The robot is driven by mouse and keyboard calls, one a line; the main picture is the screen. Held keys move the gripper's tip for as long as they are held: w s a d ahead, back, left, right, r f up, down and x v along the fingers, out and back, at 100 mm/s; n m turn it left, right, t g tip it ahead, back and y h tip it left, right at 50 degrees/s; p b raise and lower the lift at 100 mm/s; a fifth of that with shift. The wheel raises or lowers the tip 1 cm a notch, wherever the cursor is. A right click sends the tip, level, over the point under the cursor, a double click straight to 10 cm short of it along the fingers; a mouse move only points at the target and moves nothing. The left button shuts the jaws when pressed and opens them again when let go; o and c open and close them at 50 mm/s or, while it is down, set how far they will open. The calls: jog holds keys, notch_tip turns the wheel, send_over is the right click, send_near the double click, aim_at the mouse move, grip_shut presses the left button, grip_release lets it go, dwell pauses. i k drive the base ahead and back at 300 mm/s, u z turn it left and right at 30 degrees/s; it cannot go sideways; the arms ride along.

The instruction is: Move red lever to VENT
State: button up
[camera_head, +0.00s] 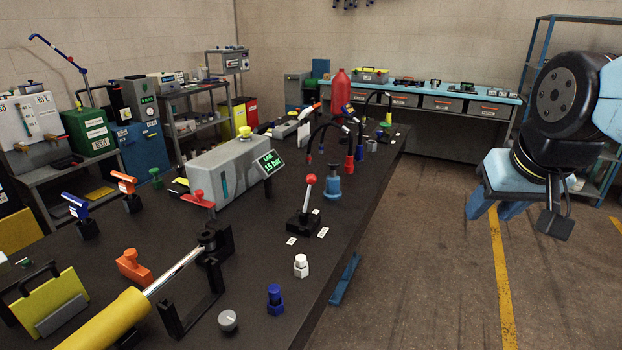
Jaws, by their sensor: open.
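The red-knobbed lever (310,180) stands on a black base (303,223) near the right edge of the dark workbench, its shaft leaning slightly right. Small white labels lie around the base, one in front (291,241) and one to its right (323,232); their text is too small to read, so I cannot tell which is VENT. A small display (269,163) on the grey tank behind it reads about 15 bar. My gripper (493,211) is open and empty, pointing down over the floor, well right of the bench and apart from the lever.
A blue fitting (333,183) and black hoses stand just behind the lever. White (300,265) and blue (275,299) fittings stand in front. A yellow cylinder (115,322) with a rod lies front left. The floor between bench and gripper is clear.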

aim_at(311, 179)
jog(key=z, duration=0.05)
jog(key=i, duration=0.95)
jog(key=u, duration=0.1)
